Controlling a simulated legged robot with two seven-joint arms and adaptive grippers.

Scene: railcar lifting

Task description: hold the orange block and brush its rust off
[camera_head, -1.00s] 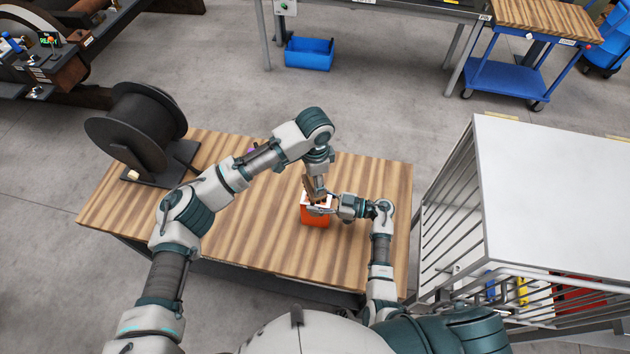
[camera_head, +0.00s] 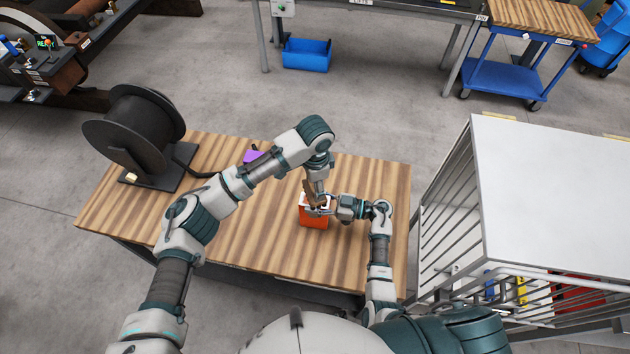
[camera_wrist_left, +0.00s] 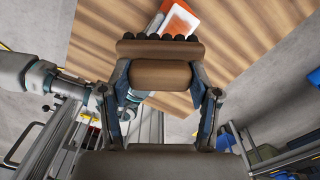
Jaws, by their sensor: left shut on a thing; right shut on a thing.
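The orange block (camera_head: 314,221), with a pale top, is above the right part of the wooden table; whether it touches the tabletop I cannot tell. My right gripper (camera_head: 326,207) is shut on it from the right and partly covers its top. My left gripper (camera_head: 317,191) points down just over the block, shut on a brown wooden brush (camera_head: 309,186). In the left wrist view the brush (camera_wrist_left: 160,73) lies across the fingers, with dark bristles facing the orange block (camera_wrist_left: 180,20). Contact between bristles and block is unclear. Rust cannot be made out.
The wooden table (camera_head: 240,220) is mostly clear. A black spool (camera_head: 133,130) stands at its left end. A purple item (camera_head: 254,156) lies near the far edge, partly behind my left arm. A white-topped rack (camera_head: 555,190) stands close on the right.

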